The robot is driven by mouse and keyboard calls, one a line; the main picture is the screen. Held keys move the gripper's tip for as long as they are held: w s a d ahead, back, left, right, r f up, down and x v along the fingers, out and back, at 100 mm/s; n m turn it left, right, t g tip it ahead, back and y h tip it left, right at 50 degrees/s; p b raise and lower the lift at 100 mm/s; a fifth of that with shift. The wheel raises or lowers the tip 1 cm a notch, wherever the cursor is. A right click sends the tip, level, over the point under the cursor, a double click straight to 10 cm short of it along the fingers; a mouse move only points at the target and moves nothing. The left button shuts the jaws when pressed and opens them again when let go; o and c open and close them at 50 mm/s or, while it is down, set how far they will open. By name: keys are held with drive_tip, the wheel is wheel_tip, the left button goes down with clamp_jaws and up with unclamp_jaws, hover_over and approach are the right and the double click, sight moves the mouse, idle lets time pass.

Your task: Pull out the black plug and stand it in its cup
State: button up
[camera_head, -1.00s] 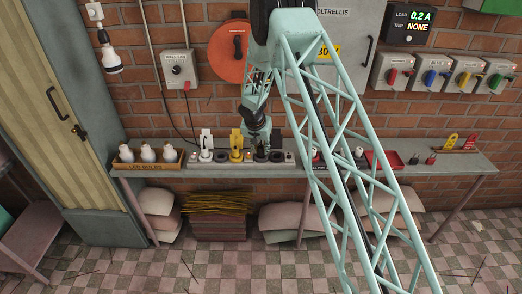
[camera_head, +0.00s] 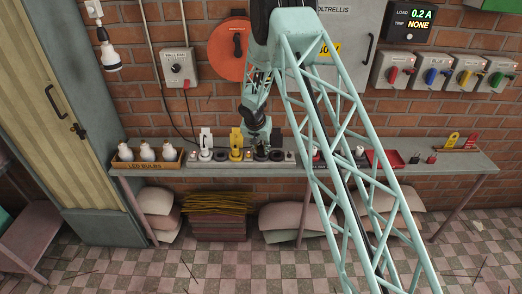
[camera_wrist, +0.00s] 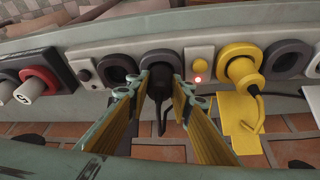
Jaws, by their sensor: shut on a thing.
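The black plug (camera_wrist: 158,88) sits in a dark round socket on the pale strip in the wrist view, with its cord hanging below. My gripper (camera_wrist: 158,82) has its two fingers on either side of the plug, closed on it. In the head view my gripper (camera_head: 261,143) reaches down to the strip (camera_head: 207,161), right of the yellow plug (camera_head: 236,150). The plug is mostly hidden there by the gripper. I cannot tell which object is the cup.
In the wrist view, the yellow plug (camera_wrist: 243,70) stands near the right finger, past a switch with a lit red light (camera_wrist: 198,66). An empty-looking dark socket (camera_wrist: 118,68) is on the left. A bulb box (camera_head: 147,166) and a red tray (camera_head: 376,157) are on the bench.

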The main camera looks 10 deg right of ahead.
drive_tip(key=shift+f, duration=0.1)
drive_tip(key=o, duration=0.9)
drive_tip(key=shift+r, duration=0.2)
drive_tip(key=v, duration=1.1)
drive_tip(key=shift+s+r, duration=0.2)
drive_tip(key=shift+r, duration=0.1)
drive_tip(key=shift+a, duration=0.1)
